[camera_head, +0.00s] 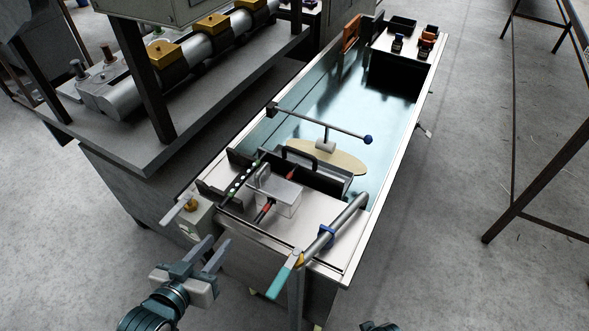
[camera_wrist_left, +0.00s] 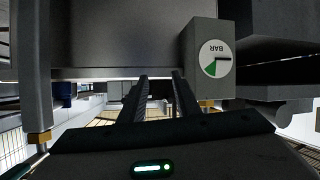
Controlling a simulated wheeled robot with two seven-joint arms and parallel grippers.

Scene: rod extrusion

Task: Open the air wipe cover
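My left gripper (camera_head: 217,247) is open and empty, in front of the trough's near left corner, apart from the box. In the left wrist view its two fingers (camera_wrist_left: 161,80) stand apart with nothing between them. The box cannot be made out clearly there. My right gripper is not visible; only a small dark piece shows at the bottom edge of the head view.
A gauge box marked BAR (camera_wrist_left: 215,59) is close to the left gripper's right in the wrist view. A grey pipe with a teal handle (camera_head: 280,283) slants over the trough's near right corner. A long trough (camera_head: 325,108) holds water. A machine (camera_head: 200,60) stands left.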

